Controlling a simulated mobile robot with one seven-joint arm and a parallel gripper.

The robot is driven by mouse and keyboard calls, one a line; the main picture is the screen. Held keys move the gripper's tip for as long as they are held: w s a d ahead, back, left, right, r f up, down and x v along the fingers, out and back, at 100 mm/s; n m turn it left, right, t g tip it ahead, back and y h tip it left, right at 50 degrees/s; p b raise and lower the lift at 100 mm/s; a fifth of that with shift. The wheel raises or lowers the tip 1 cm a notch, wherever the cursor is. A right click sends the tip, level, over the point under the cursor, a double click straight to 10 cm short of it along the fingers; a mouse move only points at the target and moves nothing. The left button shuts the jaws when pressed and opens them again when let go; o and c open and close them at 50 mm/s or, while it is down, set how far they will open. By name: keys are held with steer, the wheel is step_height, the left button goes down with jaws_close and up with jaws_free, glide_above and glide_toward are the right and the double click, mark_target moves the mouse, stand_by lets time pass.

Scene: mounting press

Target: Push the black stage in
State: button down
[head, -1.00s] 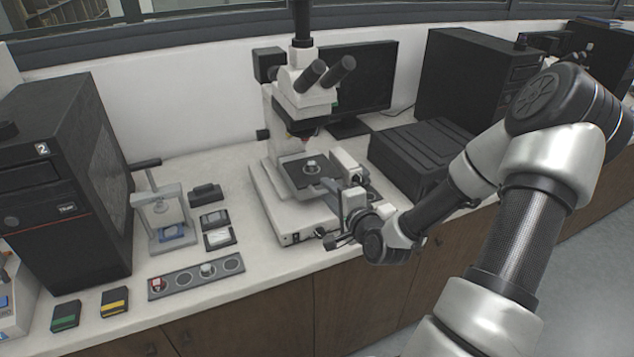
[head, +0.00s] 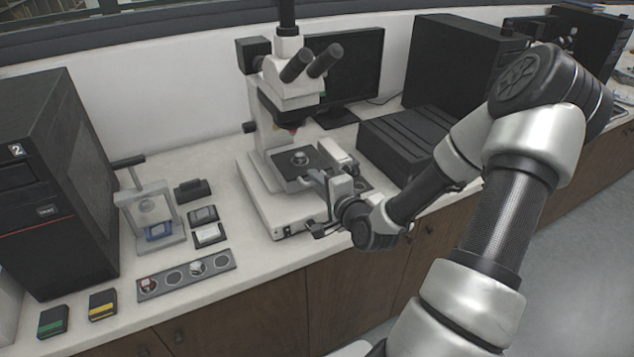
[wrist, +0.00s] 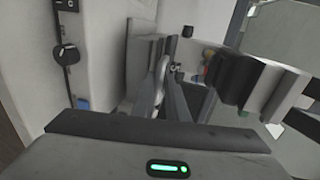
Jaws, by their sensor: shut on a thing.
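The black stage (head: 286,179) is a flat dark plate on the white microscope (head: 270,200), under its objectives, with a small round light sample (head: 299,158) on top. My gripper (head: 318,181) is at the stage's front right corner. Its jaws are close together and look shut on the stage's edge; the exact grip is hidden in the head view. In the wrist view my fingers (wrist: 166,82) stand close together beside the pale microscope body (wrist: 95,50), and what lies between them is hard to make out.
A black ridged box (head: 405,145) stands right of the microscope, with a monitor (head: 345,75) behind. On the left are a press (head: 150,215), a strip with round wells (head: 185,275) and small black boxes. The counter's front edge is close to my arm.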

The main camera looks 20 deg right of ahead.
mark_target(303, 166)
steer(key=x, duration=0.4)
steer(key=shift+r, duration=0.1)
steer(key=c, duration=1.8)
jaws_free()
steer(key=shift+c, duration=0.2)
steer(key=shift+r, duration=0.1)
